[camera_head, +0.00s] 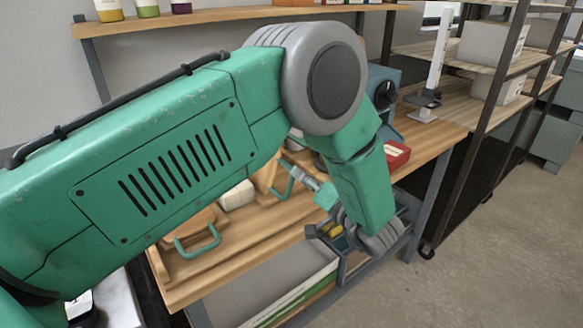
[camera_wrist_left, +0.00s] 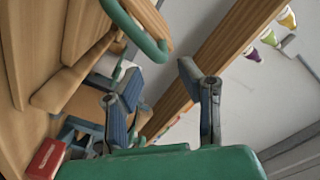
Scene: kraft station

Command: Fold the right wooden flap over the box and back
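The right wooden flap (camera_head: 266,176) stands raised and tilted beside a white box (camera_head: 238,195), with a green handle (camera_head: 284,184) on it; my left arm hides much of it. The left wooden flap (camera_head: 192,226) lies low with its own green handle (camera_head: 198,243). My left gripper (camera_head: 312,205) is to the right of the raised flap, partly hidden by my arm. In the left wrist view its fingers (camera_wrist_left: 150,85) are apart with nothing between them. A green handle (camera_wrist_left: 135,30) is just beyond them, and the white box (camera_wrist_left: 112,68) shows behind. My right gripper is out of view.
The wooden bench (camera_head: 255,222) has a red box (camera_head: 396,155) and a blue machine with a black knob (camera_head: 384,93) at its right. A shelf with bottles (camera_head: 148,8) runs above. A rack (camera_head: 487,60) stands right; open floor (camera_head: 500,250) lies in front.

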